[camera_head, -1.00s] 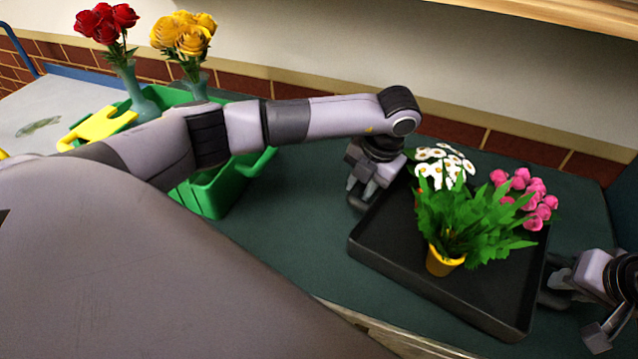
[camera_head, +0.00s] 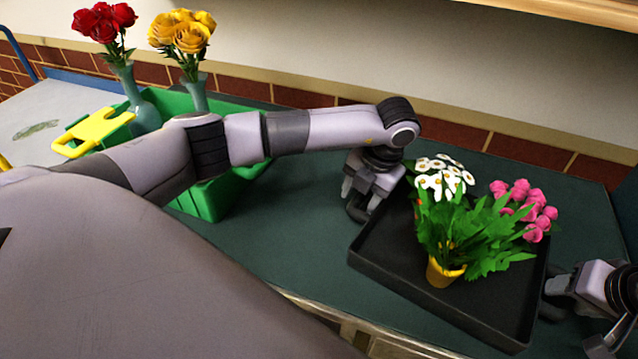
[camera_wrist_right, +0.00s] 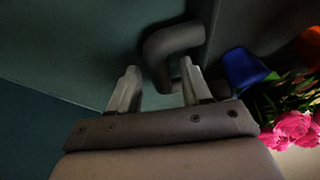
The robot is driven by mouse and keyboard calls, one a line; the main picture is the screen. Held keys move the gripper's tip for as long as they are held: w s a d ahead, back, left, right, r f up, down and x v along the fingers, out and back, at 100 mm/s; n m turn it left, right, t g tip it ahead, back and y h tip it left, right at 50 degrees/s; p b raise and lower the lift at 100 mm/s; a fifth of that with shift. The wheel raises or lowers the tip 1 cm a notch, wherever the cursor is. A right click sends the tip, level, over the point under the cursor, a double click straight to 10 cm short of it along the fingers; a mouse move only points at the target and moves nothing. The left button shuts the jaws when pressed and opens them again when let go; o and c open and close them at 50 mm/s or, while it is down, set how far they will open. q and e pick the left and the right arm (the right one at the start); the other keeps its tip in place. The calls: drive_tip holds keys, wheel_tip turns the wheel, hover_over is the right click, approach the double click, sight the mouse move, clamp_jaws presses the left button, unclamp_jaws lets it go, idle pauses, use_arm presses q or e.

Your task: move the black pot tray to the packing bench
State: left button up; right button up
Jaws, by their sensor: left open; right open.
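The black pot tray (camera_head: 400,276) lies on the dark green bench top and holds potted white daisies (camera_head: 440,178), pink flowers (camera_head: 528,207) and a leafy plant in a yellow pot (camera_head: 444,272). My left gripper (camera_head: 361,196) is open at the tray's left side, with its fingers by the dark left handle (camera_head: 357,213). My right gripper (camera_head: 580,310) is open at the right side, partly cut off by the picture edge. The right wrist view shows the dark handle loop (camera_wrist_right: 172,38) just ahead of the open fingers (camera_wrist_right: 158,75). I cannot tell which surface is the packing bench.
A green crate (camera_head: 208,197) stands left of the tray, behind my left arm. Vases with red roses (camera_head: 104,22) and yellow roses (camera_head: 183,33) and a yellow object (camera_head: 95,132) are near it. A pale grey surface (camera_head: 60,100) lies far left. Green bench top is free between crate and tray.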

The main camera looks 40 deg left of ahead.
drive_tip(key=shift+s+d+r, duration=0.1)
drive_tip(key=shift+s+r, duration=0.05)
drive_tip(key=shift+r, duration=0.35)
use_arm(q)
drive_tip(key=v, duration=1.2)
use_arm(e)
drive_tip(key=v, duration=1.1)
drive_tip(key=shift+s, duration=0.1)
